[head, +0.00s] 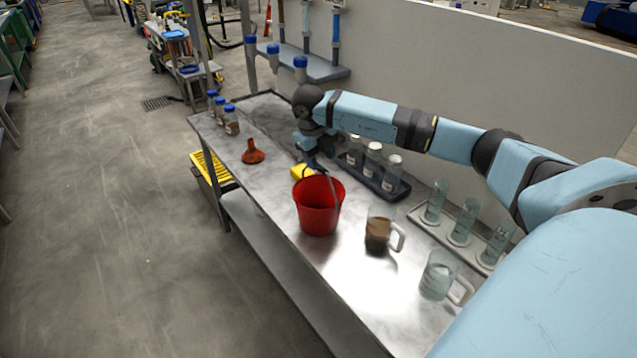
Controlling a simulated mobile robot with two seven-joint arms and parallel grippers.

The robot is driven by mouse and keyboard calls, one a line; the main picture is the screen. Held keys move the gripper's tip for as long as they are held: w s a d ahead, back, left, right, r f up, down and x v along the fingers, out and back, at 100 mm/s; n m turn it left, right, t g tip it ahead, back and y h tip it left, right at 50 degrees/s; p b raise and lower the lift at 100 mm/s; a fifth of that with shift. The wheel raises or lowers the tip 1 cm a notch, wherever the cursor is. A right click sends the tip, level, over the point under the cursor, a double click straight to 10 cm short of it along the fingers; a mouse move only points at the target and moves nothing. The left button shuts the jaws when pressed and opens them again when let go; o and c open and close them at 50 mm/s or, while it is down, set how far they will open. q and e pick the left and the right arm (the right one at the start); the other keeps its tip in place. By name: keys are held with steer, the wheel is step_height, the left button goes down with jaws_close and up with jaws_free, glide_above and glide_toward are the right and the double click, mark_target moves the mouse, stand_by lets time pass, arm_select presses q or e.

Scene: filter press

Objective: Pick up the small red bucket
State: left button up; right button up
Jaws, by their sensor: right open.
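The small red bucket (317,221) stands upright on the metal table (352,297), near its front edge. A thin dark handle seems to rise at its right rim. My right gripper (318,166) is open and points down just behind the bucket's far rim. Its fingertips are small and partly hidden, so I cannot tell whether they touch the bucket or its handle. My left gripper is not in view.
A yellow object (301,172) lies behind the bucket. An orange funnel (252,153) stands left of it. A mug with brown liquid (377,236) and a clear mug (437,279) stand to the right. Bottles in a dark rack (395,190) stand along the back.

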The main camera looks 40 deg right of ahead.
mark_target(321, 167)
steer(key=f, duration=0.1)
steer(key=f+p, duration=0.1)
steer(key=f, duration=0.3)
steer(key=shift+w+d, duration=0.15)
steer(key=shift+d, duration=0.25)
jaws_close()
steer(key=shift+r, duration=0.1)
steer(key=shift+r, duration=0.15)
